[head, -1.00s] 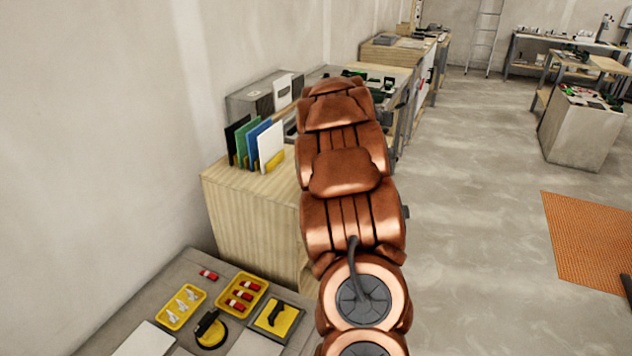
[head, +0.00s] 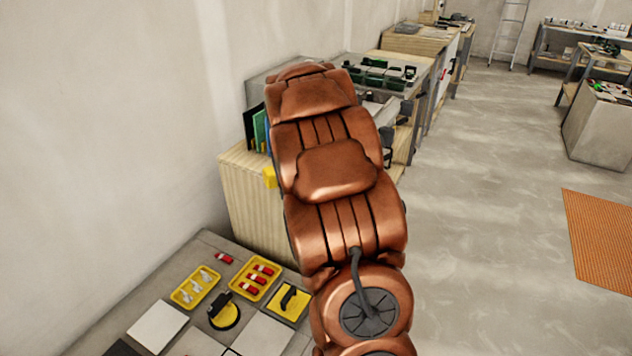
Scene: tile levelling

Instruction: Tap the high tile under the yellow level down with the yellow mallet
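My copper-coloured arm fills the middle of the head view and hides what lies behind it. My gripper is not visible. A small yellow block (head: 270,177) shows at the arm's left edge, in front of the wooden cabinet; it may be the mallet's head, but I cannot tell what holds it. On the grey bench at the lower left lie a white tile (head: 157,327) and a grey tile (head: 263,335). I cannot make out the yellow level or a high tile; the bench's near part is cut off by the frame and my arm.
The bench also holds a yellow tray of white pieces (head: 195,287), a yellow tray of red pieces (head: 256,278), a round black-and-yellow tool (head: 224,312) and a black-handled tool on a yellow square (head: 290,300). A wooden cabinet (head: 245,205) stands behind. Floor on the right is open.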

